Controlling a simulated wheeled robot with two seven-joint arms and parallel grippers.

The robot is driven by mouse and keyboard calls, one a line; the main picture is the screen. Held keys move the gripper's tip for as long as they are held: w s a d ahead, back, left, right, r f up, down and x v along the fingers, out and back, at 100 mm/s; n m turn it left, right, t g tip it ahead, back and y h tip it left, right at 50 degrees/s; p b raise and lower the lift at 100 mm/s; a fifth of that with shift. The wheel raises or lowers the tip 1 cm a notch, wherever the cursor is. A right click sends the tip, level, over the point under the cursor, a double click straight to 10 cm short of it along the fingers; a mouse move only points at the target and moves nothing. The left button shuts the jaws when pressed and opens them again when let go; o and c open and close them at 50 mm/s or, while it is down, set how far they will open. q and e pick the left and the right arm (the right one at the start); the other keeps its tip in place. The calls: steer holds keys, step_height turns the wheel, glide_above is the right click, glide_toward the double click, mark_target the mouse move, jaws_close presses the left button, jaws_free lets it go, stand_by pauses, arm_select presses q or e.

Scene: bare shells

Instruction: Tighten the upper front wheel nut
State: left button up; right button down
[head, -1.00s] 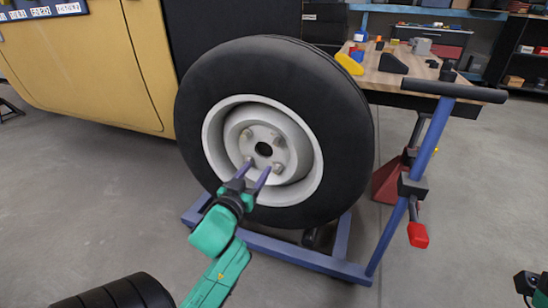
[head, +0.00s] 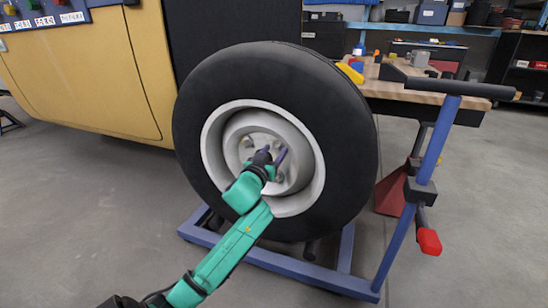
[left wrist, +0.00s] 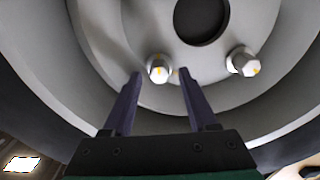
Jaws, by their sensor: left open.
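The wheel (head: 340,150) stands upright, a black tyre on a pale grey rim, with metal nuts around the dark hub hole. One nut (head: 248,142) shows left of my gripper in the head view. My left gripper (head: 277,150) is in front of the hub and hides part of it. In the left wrist view its two purple fingers (left wrist: 160,72) are open, one on each side of a nut (left wrist: 159,68) with an orange mark, with gaps beside it. A second marked nut (left wrist: 243,61) is to the right. I cannot tell which one is the upper front nut. My right gripper is out of view.
The wheel is on a blue trolley frame (head: 300,268) with an upright post and black handle (head: 445,88) at right. A yellow vehicle body (head: 85,75) is behind at left. A wooden workbench (head: 385,87) with tools is behind at right. The floor at front left is clear.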

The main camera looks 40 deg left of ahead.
arm_select(q)
jaws_close()
